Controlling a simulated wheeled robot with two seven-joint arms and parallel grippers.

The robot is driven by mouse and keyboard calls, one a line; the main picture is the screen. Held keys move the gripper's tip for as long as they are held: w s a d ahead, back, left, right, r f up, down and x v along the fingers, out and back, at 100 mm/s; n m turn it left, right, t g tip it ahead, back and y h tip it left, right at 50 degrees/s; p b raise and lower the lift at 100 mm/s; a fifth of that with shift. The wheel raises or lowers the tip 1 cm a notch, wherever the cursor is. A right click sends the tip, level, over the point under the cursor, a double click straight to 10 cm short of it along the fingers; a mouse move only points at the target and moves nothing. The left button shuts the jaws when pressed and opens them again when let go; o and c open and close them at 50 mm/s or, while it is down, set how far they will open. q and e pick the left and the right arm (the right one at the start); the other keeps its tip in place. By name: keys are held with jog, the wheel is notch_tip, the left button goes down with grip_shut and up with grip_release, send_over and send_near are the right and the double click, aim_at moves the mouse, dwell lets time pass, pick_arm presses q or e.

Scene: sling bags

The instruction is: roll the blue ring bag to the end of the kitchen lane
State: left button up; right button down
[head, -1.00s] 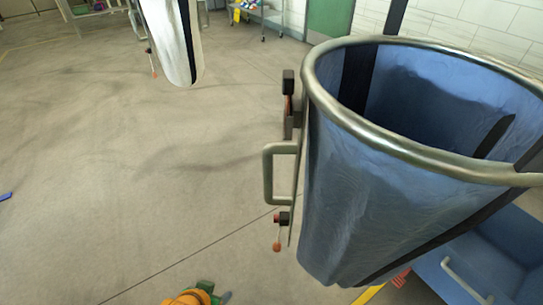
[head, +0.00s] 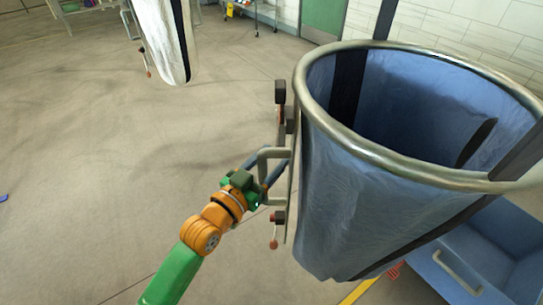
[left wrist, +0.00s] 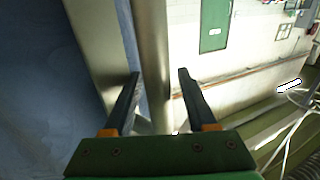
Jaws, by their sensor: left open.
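The blue ring bag (head: 350,215) hangs open-topped from a metal ring (head: 370,150) at the right of the head view. A grey C-shaped handle (head: 272,153) sits on its left side. My left gripper (head: 272,168) reaches up to this handle from the lower left. In the left wrist view the open fingers (left wrist: 159,74) stand on either side of a metal bar (left wrist: 152,45), which looks like the handle. The bag's blue cloth (left wrist: 40,90) fills the left of that view. Part of the handle is hidden by the gripper. My right gripper is not in view.
A white bag (head: 165,40) with a black stripe hangs at the upper left. A blue bin (head: 465,255) stands behind the bag at the lower right. A cart (head: 255,15) and a green door (head: 322,20) are at the back.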

pick_arm(q)
jog(key=shift+s+a, duration=0.1)
jog(key=shift+c, duration=0.4)
grip_shut()
dwell(0.8)
